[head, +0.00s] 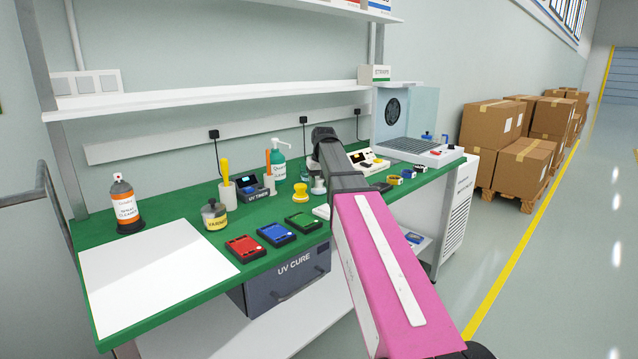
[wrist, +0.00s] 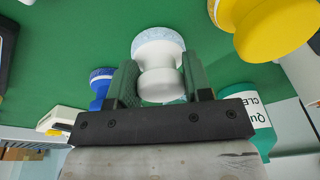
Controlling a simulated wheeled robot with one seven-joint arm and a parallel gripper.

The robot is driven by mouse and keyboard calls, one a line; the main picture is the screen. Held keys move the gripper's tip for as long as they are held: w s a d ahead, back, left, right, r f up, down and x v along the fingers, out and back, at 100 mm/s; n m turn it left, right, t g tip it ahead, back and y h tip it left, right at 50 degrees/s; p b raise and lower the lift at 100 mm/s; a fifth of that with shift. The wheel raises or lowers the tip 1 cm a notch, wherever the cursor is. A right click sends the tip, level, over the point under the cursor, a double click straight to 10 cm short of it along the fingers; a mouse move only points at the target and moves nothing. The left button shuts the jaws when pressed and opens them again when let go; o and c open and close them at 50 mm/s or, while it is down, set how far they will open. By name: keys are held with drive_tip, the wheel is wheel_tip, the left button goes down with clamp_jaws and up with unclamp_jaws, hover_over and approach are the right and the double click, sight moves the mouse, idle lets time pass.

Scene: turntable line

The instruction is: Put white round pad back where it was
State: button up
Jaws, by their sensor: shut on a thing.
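The white round pad (wrist: 160,50) has a white knob and a paler bluish rim. In the wrist view its knob sits between the two fingers of my gripper (wrist: 160,85), which is shut on it. In the head view the pad (head: 318,186) shows beside my arm, low over the green bench top, and my arm hides part of it. I cannot tell whether it touches the bench. A yellow round pad (head: 300,193) stands just left of it; it also shows in the wrist view (wrist: 262,28). A blue round thing (wrist: 100,88) is on the other side of my gripper.
A teal pump bottle (head: 279,160) stands behind. Red (head: 245,248), blue (head: 276,234) and green (head: 303,222) devices lie along the front edge. A tin (head: 214,215), a cup with tools (head: 228,193) and a timer (head: 250,188) stand left. A white sheet (head: 150,265) covers the left end.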

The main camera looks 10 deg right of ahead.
sight(322, 193)
drive_tip(key=shift+f, duration=0.1)
drive_tip(key=o, duration=1.2)
drive_tip(key=r, duration=0.4)
drive_tip(key=s+r, duration=0.1)
drive_tip(key=r, duration=0.3)
drive_tip(key=s+r, duration=0.1)
drive_tip(key=r, duration=0.3)
drive_tip(key=shift+d, duration=0.35)
